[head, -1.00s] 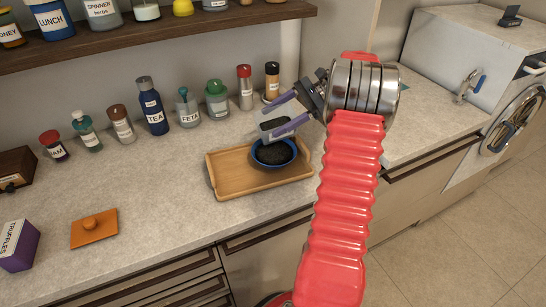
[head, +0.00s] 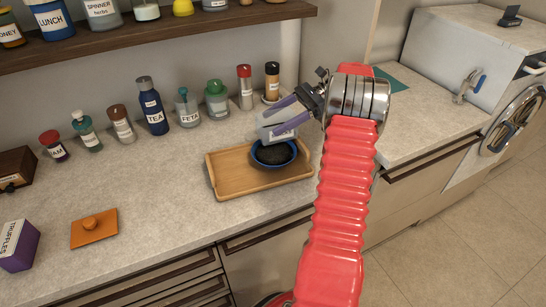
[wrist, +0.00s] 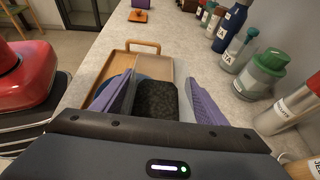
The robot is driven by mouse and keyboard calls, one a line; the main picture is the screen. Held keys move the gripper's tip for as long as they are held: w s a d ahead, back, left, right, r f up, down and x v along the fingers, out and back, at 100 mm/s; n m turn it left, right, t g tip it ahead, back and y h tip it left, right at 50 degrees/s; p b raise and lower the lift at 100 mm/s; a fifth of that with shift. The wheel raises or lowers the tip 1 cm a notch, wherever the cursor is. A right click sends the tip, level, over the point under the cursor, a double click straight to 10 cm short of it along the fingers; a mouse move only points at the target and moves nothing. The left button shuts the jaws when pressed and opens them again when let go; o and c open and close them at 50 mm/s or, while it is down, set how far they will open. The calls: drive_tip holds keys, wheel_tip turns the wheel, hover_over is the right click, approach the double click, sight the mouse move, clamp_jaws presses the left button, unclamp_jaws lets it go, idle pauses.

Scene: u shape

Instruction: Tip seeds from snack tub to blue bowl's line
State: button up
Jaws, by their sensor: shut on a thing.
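The snack tub (head: 285,122) is pale, with a label on its side. My gripper (head: 272,118) has purple fingers and is shut on the tub, one finger on each side. It holds the tub just above the blue bowl (head: 256,160), looking nearly level in the head view. In the wrist view dark seeds (wrist: 156,100) show inside the tub between the fingers. The bowl holds dark seeds (head: 273,152); its line cannot be made out. The bowl sits on the right part of a wooden tray (head: 230,183). In the wrist view the tub and fingers hide most of the bowl.
Several jars and bottles, including the TEA bottle (head: 153,110) and the FETA jar (head: 188,112), stand along the wall behind the tray.

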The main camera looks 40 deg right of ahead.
drive_tip(key=shift+w+d+r, duration=0.65)
drive_tip(key=shift+w+d, duration=0.05)
drive_tip(key=shift+d, duration=0.15)
drive_tip(key=shift+w+d+r, duration=0.65)
drive_tip(key=shift+d, duration=0.2)
drive_tip(key=shift+s, duration=0.1)
